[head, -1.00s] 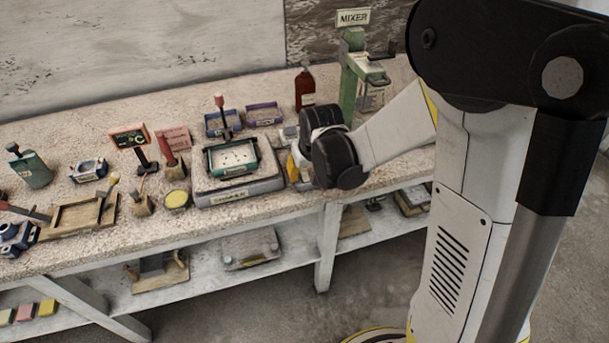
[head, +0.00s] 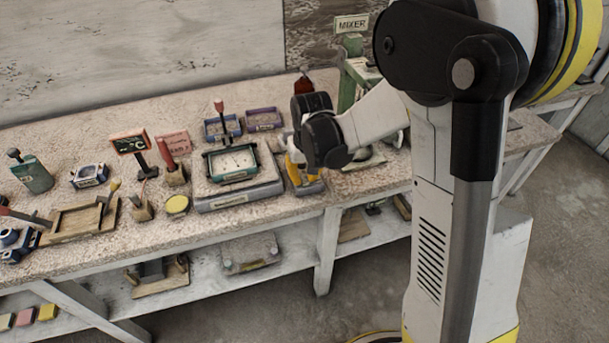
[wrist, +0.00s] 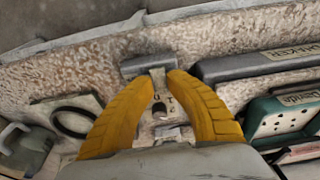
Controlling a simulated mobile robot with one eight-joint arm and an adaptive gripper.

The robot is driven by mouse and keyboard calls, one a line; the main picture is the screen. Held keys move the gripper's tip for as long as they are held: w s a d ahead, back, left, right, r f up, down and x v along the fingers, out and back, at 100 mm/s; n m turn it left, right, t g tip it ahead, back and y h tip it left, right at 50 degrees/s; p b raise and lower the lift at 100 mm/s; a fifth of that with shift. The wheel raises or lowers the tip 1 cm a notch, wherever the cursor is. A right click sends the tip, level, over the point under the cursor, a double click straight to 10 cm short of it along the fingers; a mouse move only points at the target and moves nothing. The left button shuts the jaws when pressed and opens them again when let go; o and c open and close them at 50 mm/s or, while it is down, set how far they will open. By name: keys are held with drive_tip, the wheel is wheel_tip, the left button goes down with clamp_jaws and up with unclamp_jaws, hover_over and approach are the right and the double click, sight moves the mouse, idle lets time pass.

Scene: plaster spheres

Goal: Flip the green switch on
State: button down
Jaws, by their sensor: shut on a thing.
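My gripper (wrist: 161,76) is shut on a pale upright lever (wrist: 158,82) in the wrist view, with its yellow fingers on either side. The lever stands on a small plate (wrist: 168,104) with dark lettering, beside a grey bar-shaped base edge (wrist: 148,65). No green shows on this lever, so I cannot tell whether it is the green switch. In the head view my gripper (head: 301,176) points down at a small grey-blue base (head: 312,188) near the bench's front edge. My wrist hides most of this device there.
The green mixer (head: 352,82) stands behind my wrist, with a red bottle (head: 303,86) partly hidden. A wooden tray (head: 80,219) and several small devices fill the left bench.

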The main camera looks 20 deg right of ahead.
sight(304, 178)
drive_tip(key=shift+w+g, duration=0.15)
drive_tip(key=shift+g, duration=0.95)
drive_tip(key=c, duration=1.3)
unclamp_jaws()
wheel_tip(304, 178, up, 12)
